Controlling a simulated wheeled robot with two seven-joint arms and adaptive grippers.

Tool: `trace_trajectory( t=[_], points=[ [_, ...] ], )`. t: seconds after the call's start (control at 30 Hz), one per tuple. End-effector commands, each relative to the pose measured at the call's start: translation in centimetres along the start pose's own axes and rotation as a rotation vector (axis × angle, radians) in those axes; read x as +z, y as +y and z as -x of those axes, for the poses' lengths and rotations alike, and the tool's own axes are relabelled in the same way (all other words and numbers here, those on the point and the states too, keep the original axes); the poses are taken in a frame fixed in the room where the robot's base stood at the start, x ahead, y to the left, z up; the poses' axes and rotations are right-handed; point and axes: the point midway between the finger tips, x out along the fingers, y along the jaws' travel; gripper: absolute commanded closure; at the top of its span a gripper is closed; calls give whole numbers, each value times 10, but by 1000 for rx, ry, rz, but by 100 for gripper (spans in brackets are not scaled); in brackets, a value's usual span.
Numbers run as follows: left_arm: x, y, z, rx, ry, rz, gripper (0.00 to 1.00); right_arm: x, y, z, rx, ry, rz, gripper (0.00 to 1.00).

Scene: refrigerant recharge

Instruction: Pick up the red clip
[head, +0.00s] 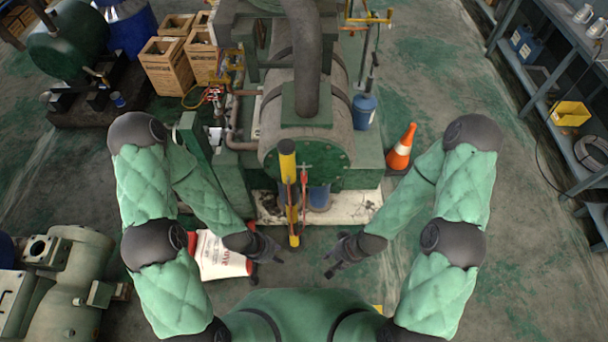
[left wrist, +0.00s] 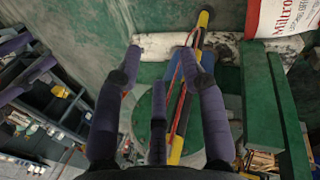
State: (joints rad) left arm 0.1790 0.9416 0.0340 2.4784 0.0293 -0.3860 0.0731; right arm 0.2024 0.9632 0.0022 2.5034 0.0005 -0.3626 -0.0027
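A thin red part, which may be the red clip (head: 304,188), runs beside a yellow and black upright pole (head: 287,165) in front of the green tank. In the left wrist view a red strip (left wrist: 174,125) lies along the yellow pole (left wrist: 180,128), seen between and behind my fingers. My left gripper (head: 268,248) is just left of the pole's lower end in the head view. Its fingers are spread in the left wrist view (left wrist: 160,75), with nothing held between them. My right gripper (head: 332,262) is right of the pole, with fingers apart and empty.
The green tank machine (head: 308,150) stands ahead on a pale base (head: 350,207). A red and white bag (head: 220,262) lies left of my left gripper. An orange cone (head: 401,148) and a blue container (head: 364,110) stand to the right. Shelves (head: 545,100) line the far right.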

Motion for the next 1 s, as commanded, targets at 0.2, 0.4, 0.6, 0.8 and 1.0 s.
trace_trajectory(
  t=[0.2, 0.4, 0.6, 0.8, 1.0],
  points=[
    [-58, 18, -34, 21, 200, 379, 56, -1, 15, -42, 0, -1, 0, 60],
    [-109, 46, -50, 153, 401, 812, 56, -2, 28, -78, 0, -1, 0, 60],
    [-148, 78, -57, 392, 545, 1234, 56, -4, 40, -113, 0, -1, 0, 60],
    [-169, 109, -57, 721, 598, 1635, 56, -5, 53, -148, 0, -1, 0, 60],
    [-175, 137, -53, 1113, 528, 2001, 56, -6, 65, -182, 0, -1, 0, 60]
  ],
)
